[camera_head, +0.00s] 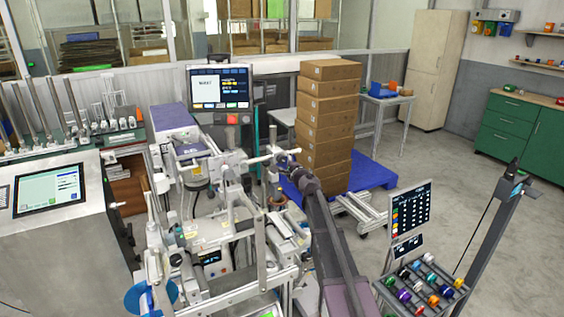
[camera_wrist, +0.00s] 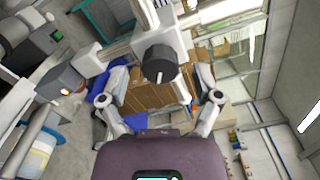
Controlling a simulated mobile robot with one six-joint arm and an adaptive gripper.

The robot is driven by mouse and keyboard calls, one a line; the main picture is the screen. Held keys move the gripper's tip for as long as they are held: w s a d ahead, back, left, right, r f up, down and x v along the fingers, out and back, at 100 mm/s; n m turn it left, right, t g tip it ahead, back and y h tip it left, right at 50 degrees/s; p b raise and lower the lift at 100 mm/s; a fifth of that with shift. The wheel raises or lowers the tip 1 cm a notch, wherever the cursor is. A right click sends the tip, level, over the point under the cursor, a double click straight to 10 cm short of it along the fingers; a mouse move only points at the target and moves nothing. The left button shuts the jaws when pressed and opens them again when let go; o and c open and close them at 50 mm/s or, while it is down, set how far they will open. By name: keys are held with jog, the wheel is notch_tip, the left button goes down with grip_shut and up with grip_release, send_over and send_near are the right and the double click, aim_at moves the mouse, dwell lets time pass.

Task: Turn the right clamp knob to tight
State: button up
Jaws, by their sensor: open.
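The black round clamp knob (camera_wrist: 160,64) shows in the wrist view on the end of a pale metal bracket. A short white mark on its face points downward in the picture. My gripper (camera_wrist: 161,82) is open, with one finger to the left and one to the right of the knob; a gap shows on both sides and neither finger appears to touch it. In the head view my gripper (camera_head: 287,165) is at the right side of the machine frame, largely blended with the machine parts, and I cannot make out the knob clearly there.
The metal machine frame (camera_head: 222,160) with bars and rods is close to my gripper's left. A tall stack of cardboard boxes (camera_head: 327,120) on a blue pallet (camera_head: 374,172) stands behind it. A rack of coloured spools (camera_head: 425,285) is at front right. Open floor lies right.

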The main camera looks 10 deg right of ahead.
jog(key=v, duration=1)
jog(key=shift+s, duration=0.35)
jog(key=shift+d, duration=0.1)
